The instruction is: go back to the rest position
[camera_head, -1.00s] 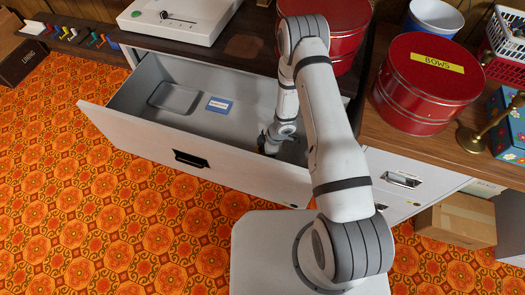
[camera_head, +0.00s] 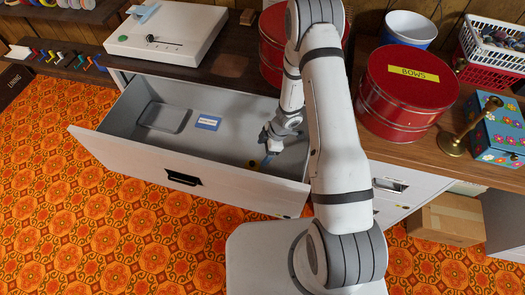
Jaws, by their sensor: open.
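My gripper (camera_head: 267,152) hangs over the right part of the open drawer (camera_head: 110,150), at the end of my white arm. It is small in the view, and its jaws are open. A bluish bit shows at its fingertips, too small to make out. A small yellowish thing (camera_head: 256,164) lies in the drawer just below the fingers. A blue-and-white labelled card (camera_head: 208,122) and a grey shallow tray (camera_head: 165,117) lie further left in the drawer. My arm hides part of the drawer's right end.
A red tin marked BOWS (camera_head: 408,95) stands on the wooden top to the right, near my arm. Another red tin (camera_head: 271,45) is partly behind my arm. A brass candlestick-like piece (camera_head: 452,143), a flowered box (camera_head: 498,132) and a cardboard box (camera_head: 446,218) are further right.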

